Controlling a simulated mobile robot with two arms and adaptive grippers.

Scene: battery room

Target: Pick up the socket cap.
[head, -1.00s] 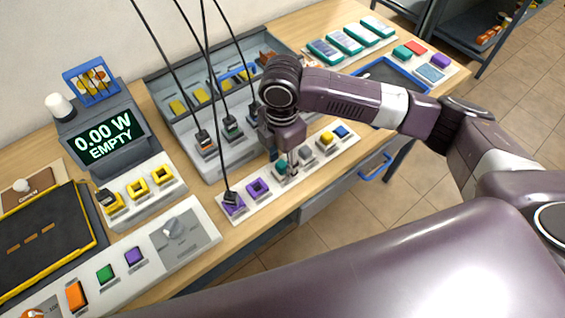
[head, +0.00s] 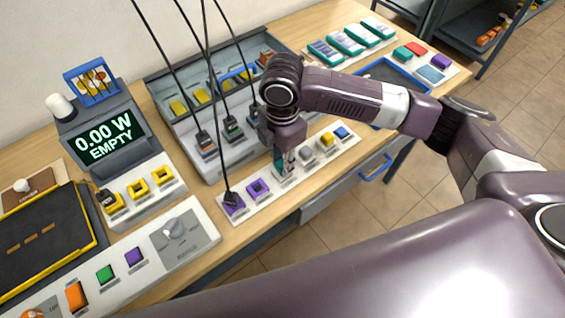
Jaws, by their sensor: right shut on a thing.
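A white strip (head: 242,209) near the front edge of the bench holds a row of small coloured pieces. My right gripper (head: 284,166) reaches down over the middle of this strip. It is shut on a small teal piece, which I take for the socket cap (head: 279,163). The fingers hide much of it, and I cannot tell whether it is clear of the strip. My left gripper is not in view.
Left of the gripper on the strip are a purple socket (head: 258,189) and a black plug on a cable (head: 231,198). To its right are grey, yellow (head: 327,139) and blue (head: 341,132) pieces. A display (head: 104,141) reads "0.00 W EMPTY". Cables hang behind the gripper.

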